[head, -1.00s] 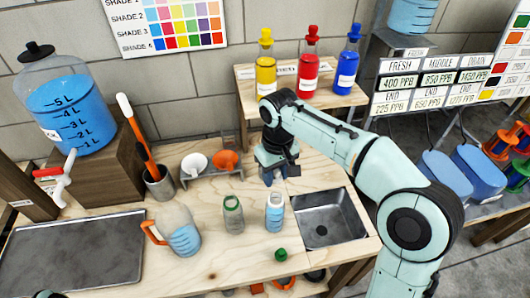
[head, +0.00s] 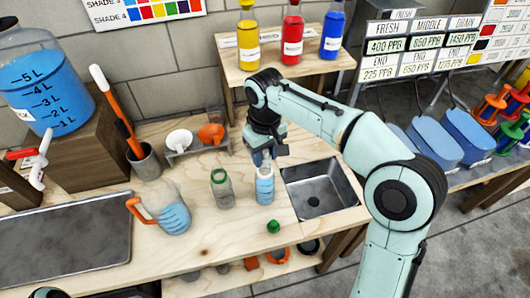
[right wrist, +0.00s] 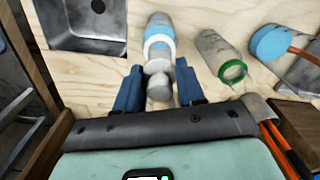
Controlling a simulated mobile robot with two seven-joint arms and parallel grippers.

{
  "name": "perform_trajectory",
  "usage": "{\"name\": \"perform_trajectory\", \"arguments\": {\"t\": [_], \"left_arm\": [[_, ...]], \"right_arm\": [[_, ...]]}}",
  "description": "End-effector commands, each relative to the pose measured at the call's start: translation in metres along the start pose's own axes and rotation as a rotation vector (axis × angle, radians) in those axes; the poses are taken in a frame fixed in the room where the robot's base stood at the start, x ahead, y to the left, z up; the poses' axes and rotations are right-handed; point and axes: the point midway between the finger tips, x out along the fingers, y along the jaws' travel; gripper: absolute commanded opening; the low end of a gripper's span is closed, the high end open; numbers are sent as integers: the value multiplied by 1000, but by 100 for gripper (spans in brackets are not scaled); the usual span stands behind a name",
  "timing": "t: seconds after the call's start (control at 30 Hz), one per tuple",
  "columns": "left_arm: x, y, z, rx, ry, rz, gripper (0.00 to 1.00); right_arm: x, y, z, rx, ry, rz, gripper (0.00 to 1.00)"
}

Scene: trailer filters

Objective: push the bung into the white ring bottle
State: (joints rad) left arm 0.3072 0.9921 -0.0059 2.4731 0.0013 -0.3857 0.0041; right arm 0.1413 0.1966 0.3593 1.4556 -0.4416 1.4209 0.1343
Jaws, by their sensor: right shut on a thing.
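The white ring bottle (head: 265,188) stands upright on the bench with light blue liquid inside. It also shows in the right wrist view (right wrist: 159,42), beyond my fingers. My right gripper (head: 268,153) is directly above its mouth, fingers pointing down. In the right wrist view, the gripper (right wrist: 159,88) is shut on a grey bung (right wrist: 159,87) between its blue fingers. The bung is in line with the bottle's mouth; I cannot tell whether they touch. My left gripper is out of view.
A green ring bottle (head: 222,189) stands close left of the white ring bottle. A green bung (head: 273,227) lies in front. The sink (head: 320,188) is to the right, and a jug (head: 170,210) with an orange handle to the left.

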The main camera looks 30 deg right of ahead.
Motion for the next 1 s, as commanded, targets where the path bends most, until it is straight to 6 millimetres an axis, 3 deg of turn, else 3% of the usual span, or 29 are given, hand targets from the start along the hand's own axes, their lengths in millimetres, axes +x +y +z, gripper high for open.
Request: {"name": "perform_trajectory", "arguments": {"t": [1.0], "left_arm": [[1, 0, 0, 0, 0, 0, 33]], "right_arm": [[6, 0, 1, 0, 0, 0, 10]]}}
